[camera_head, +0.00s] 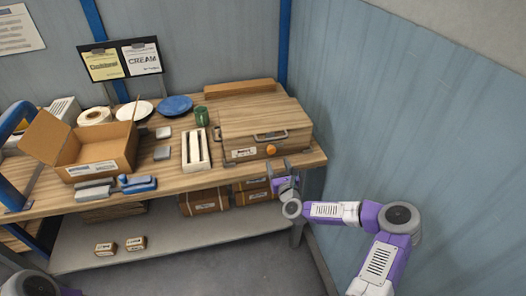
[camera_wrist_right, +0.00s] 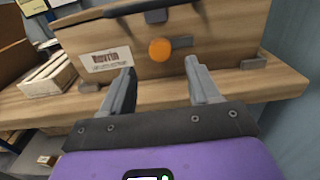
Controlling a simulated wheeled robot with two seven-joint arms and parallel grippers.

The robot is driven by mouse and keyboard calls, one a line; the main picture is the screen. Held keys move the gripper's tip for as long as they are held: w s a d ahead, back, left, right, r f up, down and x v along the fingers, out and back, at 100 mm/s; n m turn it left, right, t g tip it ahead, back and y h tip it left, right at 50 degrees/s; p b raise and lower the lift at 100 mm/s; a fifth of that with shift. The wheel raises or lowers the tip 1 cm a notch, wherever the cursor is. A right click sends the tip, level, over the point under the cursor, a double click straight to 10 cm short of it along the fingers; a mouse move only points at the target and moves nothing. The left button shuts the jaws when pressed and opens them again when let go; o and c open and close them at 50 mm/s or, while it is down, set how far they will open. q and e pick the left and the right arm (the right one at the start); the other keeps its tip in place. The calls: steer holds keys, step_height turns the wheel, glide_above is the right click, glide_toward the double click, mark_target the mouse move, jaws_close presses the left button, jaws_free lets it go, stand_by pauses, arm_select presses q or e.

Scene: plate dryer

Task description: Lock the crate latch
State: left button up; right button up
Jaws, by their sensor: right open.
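A wooden crate (camera_head: 262,120) with a closed flat lid stands at the right end of the workbench. Its front face (camera_wrist_right: 225,42) carries a dark handle bar, a paper label and a round orange latch (camera_head: 271,149). The latch (camera_wrist_right: 160,50) shows near the top centre of the right wrist view. My right gripper (camera_head: 285,165) is in front of the crate, just below the latch. It is open and empty, its two fingers (camera_wrist_right: 160,80) apart on either side below the latch and not touching it. My left gripper is not in view; only part of my left arm shows at the bottom left.
The workbench (camera_head: 235,178) holds an open cardboard box (camera_head: 85,150), a white tray (camera_head: 196,150), a blue plate (camera_head: 175,105) and a green cup (camera_head: 201,116) left of the crate. Brown boxes (camera_head: 204,201) sit on the lower shelf. A blue-grey wall (camera_head: 400,110) bounds the right side.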

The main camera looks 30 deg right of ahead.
mark_target(272, 151)
steer(key=shift+b+x, duration=0.35)
steer(key=shift+x, duration=3.45)
steer(key=c, duration=1)
